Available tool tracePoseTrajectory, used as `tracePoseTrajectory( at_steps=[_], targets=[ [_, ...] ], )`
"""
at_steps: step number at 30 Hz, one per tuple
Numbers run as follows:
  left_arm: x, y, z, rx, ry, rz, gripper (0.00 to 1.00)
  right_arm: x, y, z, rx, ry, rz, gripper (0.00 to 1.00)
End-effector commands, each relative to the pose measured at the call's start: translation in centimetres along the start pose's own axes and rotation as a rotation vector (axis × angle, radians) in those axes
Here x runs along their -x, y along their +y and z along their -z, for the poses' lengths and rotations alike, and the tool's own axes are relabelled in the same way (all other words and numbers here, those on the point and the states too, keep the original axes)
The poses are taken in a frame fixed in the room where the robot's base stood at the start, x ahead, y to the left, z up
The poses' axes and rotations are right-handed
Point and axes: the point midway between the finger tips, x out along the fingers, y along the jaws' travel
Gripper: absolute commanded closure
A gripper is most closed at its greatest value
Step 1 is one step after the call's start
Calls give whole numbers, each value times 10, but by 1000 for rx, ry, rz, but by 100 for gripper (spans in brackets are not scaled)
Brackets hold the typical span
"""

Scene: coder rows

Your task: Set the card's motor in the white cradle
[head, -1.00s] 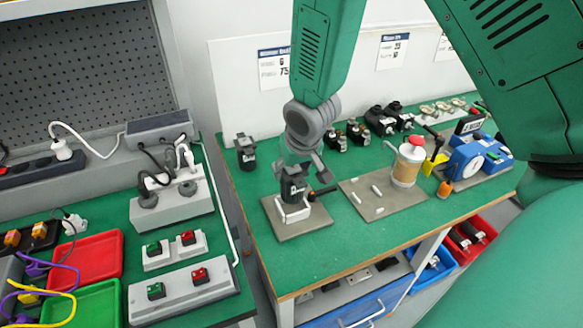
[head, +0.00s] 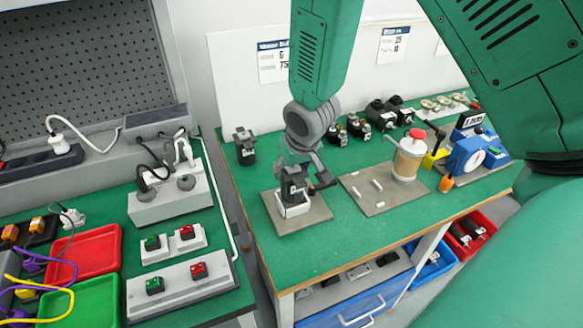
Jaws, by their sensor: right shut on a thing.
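My right gripper (head: 302,166) points down at the near left of the green table and is shut on a dark motor (head: 291,187). The motor is upright, low at the white cradle (head: 293,211), which stands on a grey plate (head: 312,219). The motor's lower end meets the cradle in this view; I cannot tell if it is fully seated. The gripper partly hides the motor's top. A white card (head: 273,63) on the back panel has print too small to read fully. My left gripper is not in view.
Another dark motor (head: 244,146) stands at the back left, with several dark motors (head: 358,128) along the back. A plate with white pegs (head: 366,201) and a tan, red-capped jar (head: 408,155) are to the right. A blue device (head: 478,153) stands beyond.

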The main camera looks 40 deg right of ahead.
Motion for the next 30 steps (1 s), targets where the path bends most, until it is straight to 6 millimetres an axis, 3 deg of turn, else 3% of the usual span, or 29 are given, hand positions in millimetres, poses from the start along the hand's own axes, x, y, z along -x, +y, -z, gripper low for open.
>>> tracePoseTrajectory(
  at_steps=[18, 30],
  targets=[
    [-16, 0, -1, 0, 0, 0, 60, -24, 0, -9, 0, 3, 0, 82],
    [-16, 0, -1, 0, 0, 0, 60, -24, 0, -9, 0, 3, 1, 82]
  ],
)
